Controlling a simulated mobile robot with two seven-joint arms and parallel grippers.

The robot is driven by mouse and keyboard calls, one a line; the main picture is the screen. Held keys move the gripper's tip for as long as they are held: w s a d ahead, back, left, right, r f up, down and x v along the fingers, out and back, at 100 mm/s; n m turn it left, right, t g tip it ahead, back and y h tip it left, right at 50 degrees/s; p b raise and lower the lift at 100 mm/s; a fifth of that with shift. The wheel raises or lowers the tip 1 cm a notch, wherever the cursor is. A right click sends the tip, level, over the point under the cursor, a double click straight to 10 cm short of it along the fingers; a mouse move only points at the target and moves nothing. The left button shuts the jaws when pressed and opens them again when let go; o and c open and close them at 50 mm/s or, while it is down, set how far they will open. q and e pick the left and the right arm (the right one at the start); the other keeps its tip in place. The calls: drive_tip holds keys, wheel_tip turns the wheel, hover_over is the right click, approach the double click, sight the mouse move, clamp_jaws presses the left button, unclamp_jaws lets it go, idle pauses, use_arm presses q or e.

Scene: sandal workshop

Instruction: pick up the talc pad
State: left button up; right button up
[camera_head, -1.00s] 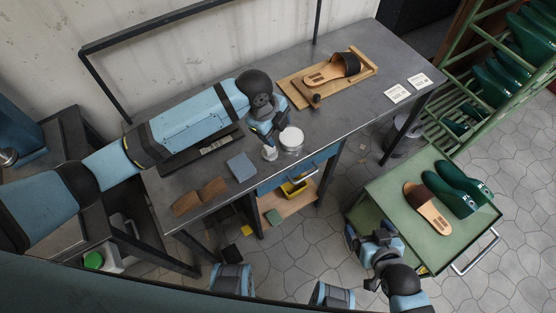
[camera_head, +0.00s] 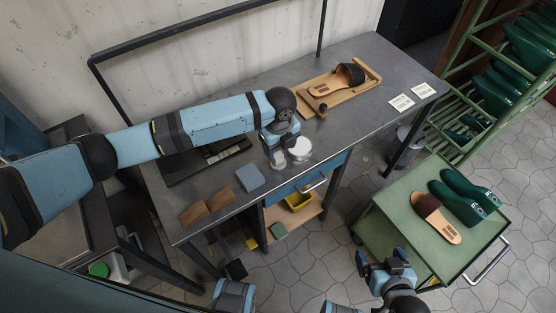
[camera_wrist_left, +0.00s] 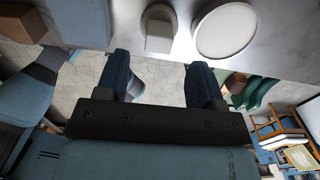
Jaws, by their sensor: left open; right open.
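A small white piece (camera_head: 278,159), apparently the talc pad, stands at the front edge of the grey bench, just left of a round white dish (camera_head: 300,149). The small white piece also shows at the top of the left wrist view (camera_wrist_left: 159,30), beside the round dish (camera_wrist_left: 228,30). My left gripper (camera_head: 275,145) is open and empty, right by the small white piece, partly covering it from the head. In the left wrist view its two fingers (camera_wrist_left: 160,78) are apart, with the piece beyond them. My right gripper (camera_head: 382,260) is open and empty, near the green cart.
An open blue drawer (camera_head: 310,180) is below. The green cart (camera_head: 390,220) holds a sandal and green shoe lasts.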

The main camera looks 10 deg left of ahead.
sight(278, 155)
use_arm(q)
drive_tip(key=f, duration=0.5)
drive_tip(key=shift+w+a+f, duration=0.1)
drive_tip(key=shift+a+f, duration=0.05)
drive_tip(key=shift+a, duration=0.1)
drive_tip(key=c, duration=1)
